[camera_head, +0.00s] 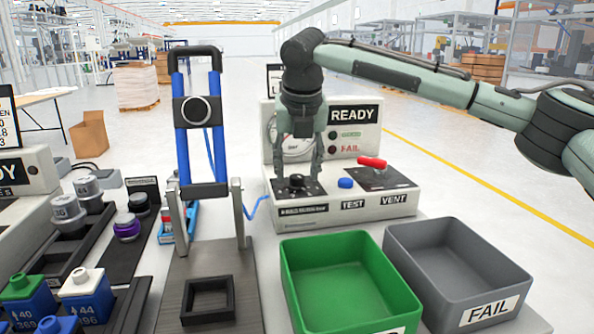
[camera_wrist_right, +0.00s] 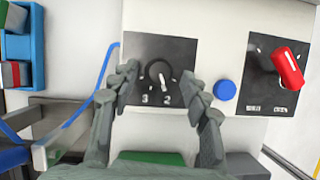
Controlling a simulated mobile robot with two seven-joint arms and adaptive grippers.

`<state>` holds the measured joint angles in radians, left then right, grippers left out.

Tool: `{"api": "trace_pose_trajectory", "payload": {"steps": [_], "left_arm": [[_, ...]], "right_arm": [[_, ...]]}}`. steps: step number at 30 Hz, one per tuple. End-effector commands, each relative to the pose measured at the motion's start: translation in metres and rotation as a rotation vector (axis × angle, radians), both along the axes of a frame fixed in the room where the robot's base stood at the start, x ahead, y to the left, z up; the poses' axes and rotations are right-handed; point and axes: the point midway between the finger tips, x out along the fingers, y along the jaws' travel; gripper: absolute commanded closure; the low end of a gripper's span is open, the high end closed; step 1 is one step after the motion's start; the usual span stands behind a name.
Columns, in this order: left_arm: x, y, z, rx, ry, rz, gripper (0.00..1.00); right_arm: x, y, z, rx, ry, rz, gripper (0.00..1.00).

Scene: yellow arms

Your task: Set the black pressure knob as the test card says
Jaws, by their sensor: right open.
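The black pressure knob (camera_head: 296,181) sits on a dark plate at the left of the test box (camera_head: 345,211). In the right wrist view the knob (camera_wrist_right: 159,73) has a white pointer mark directed down and slightly right, near the "2"; a "3" is left of it. My right gripper (camera_head: 304,177) is open above the knob, pointing down. In the wrist view its fingers (camera_wrist_right: 160,80) are on either side of the knob, apart from it. My left gripper is out of view. A card behind my right arm (camera_head: 273,76) is mostly hidden and unreadable.
A blue TEST button (camera_head: 345,183) and red VENT lever (camera_head: 373,162) are right of the knob. A gauge is partly hidden behind my gripper. A green bin (camera_head: 300,305) and grey FAIL bin (camera_head: 402,285) stand in front. A blue-framed press (camera_head: 215,135) stands left.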

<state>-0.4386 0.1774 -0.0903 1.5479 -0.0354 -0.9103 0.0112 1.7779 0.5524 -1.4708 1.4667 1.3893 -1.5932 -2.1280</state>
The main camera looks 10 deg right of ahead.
Motion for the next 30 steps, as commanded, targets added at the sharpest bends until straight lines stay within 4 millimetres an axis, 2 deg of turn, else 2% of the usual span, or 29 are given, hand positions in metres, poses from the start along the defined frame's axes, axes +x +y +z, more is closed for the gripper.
{"api": "trace_pose_trajectory", "payload": {"steps": [4, 12, 24, 30], "left_arm": [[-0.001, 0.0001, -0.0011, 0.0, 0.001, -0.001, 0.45], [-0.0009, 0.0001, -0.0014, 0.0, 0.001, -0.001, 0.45], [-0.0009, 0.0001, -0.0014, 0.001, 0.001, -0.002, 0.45], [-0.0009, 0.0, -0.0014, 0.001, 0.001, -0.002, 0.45]], "right_arm": [[0.0041, -0.0006, -0.0093, 0.0, -0.001, 0.0, 0.53], [0.005, -0.0005, -0.0112, 0.001, -0.001, 0.0, 0.53], [0.0048, -0.0005, -0.011, 0.0, -0.001, 0.0, 1.0], [0.0048, -0.0003, -0.0109, 0.0, -0.001, -0.009, 1.0]]}}
